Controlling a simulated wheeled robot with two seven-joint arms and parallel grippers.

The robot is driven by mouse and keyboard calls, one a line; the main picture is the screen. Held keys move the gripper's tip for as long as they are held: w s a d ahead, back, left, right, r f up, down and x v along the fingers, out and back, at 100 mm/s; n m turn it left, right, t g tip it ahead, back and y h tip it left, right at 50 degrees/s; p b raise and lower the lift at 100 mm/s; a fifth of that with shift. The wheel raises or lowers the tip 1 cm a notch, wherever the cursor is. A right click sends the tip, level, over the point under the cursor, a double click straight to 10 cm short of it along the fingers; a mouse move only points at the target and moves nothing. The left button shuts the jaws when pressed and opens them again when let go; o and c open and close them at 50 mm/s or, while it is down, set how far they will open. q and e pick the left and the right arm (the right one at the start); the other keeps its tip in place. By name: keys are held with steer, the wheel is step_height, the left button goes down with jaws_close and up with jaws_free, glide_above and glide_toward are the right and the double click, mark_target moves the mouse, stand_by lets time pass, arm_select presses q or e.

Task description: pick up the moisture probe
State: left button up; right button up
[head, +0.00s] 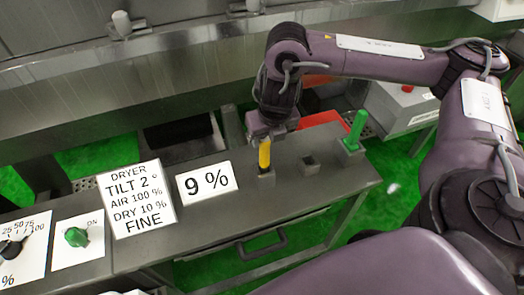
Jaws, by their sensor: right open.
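A yellow-handled tool (264,154) stands upright in a small grey holder on the bench, beside the 9 % sign. A green-handled tool (356,128) stands in a similar holder near the bench's right end. Neither is labelled, so I cannot tell by name which is the moisture probe. My right gripper (266,134) is open, pointing down right at the top of the yellow handle. Its fingers are small and partly hidden, so I cannot tell whether they touch the handle. My left gripper is out of view.
An empty square socket (309,163) sits between the two tools. A dryer sign (137,199), a 9 % sign (207,182) and a green knob (76,237) are on the left of the bench. A grey box with a red button (407,89) stands behind right.

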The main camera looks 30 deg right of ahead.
mark_target(264, 147)
steer(key=b+x, duration=0.1)
steer(key=x, duration=0.2)
steer(key=shift+a+f, duration=0.15)
steer(key=shift+f, duration=0.2)
steer(key=shift+b+x, duration=0.85)
steer(key=shift+x, duration=0.35)
steer(key=shift+w, duration=0.15)
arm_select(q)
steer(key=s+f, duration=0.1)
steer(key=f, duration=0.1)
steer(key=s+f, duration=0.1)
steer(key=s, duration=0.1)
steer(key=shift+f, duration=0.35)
arm_select(e)
jaws_close()
